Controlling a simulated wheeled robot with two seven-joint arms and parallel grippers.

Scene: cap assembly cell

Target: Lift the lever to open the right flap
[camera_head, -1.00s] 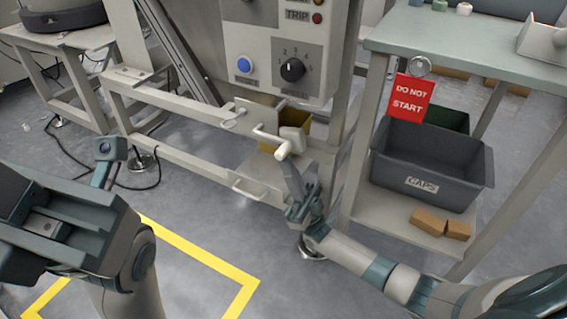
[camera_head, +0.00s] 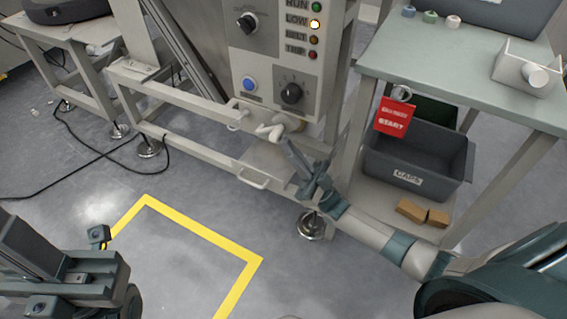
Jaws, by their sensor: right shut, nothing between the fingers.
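The pale bent lever (camera_head: 269,131) sits on the front of the machine frame, just below the panel with the dials. My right gripper (camera_head: 288,146) reaches up and left from the lower right, with its shut, empty fingers close to the right end of the lever. I cannot tell whether the fingers touch it. The right flap cannot be made out clearly behind the lever and the gripper. My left gripper (camera_head: 40,270) is at the lower left, far from the lever; its fingertips do not show clearly.
A control panel (camera_head: 270,65) with a blue button, dials and lamps is above the lever. A U-shaped handle (camera_head: 253,182) is below it. A grey caps bin (camera_head: 418,168) and a red sign (camera_head: 394,117) are at right. The floor inside the yellow line (camera_head: 205,237) is clear.

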